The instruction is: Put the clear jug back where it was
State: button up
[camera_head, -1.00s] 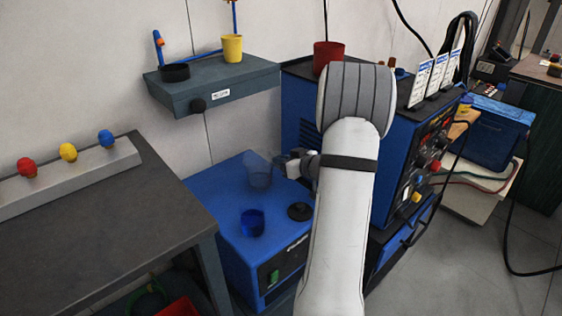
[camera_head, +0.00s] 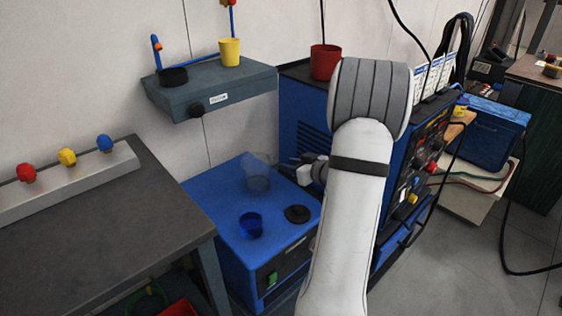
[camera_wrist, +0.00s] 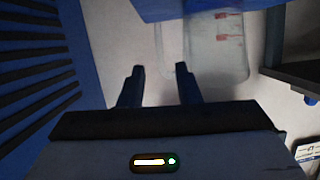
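The clear jug (camera_head: 257,182) stands upright on the blue box (camera_head: 215,197), towards its back right, beside the blue cup. My gripper (camera_head: 291,168) is just to the right of the jug and looks apart from it. In the wrist view the jug (camera_wrist: 217,60) shows red marks on its wall, and its handle reaches towards the gap between my fingers. My fingers (camera_wrist: 160,80) are spread with nothing held. I cannot tell how far the handle is from the fingertips.
A blue cup (camera_head: 250,226) and a black disc (camera_head: 297,214) are on the blue box. The louvred blue welder (camera_head: 302,116) stands close on the right, with a red cup (camera_head: 325,62) on top. A grey shelf (camera_head: 225,88) hangs behind; a workbench (camera_head: 110,215) is at left.

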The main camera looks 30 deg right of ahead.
jog(key=p+v, duration=0.1)
jog(key=v, duration=0.6)
dwell(0.3)
jog(key=w+a+r+g+h+p, duration=0.25)
jog(key=w+r+h+p, duration=0.3)
jog(key=r, duration=0.45)
jog(key=s+a+r+m+g+h+p, duration=0.2)
jog(key=s+a+r+p, duration=0.1)
jog(key=a+r+p, duration=0.4)
jog(key=s+a+r+g+y+p, duration=0.2)
jog(key=s+a+r+g+p, duration=0.1)
jog(key=s+a, duration=0.6)
jog(key=s+a+r+g+y+p, duration=0.2)
jog(key=s+a+r+g+p, duration=0.2)
jog(key=s+a, duration=0.5)
jog(key=a+r, duration=0.2)
jog(key=a, duration=0.1)
jog(key=shift+s+a, duration=0.2)
jog(key=shift+s, duration=0.05)
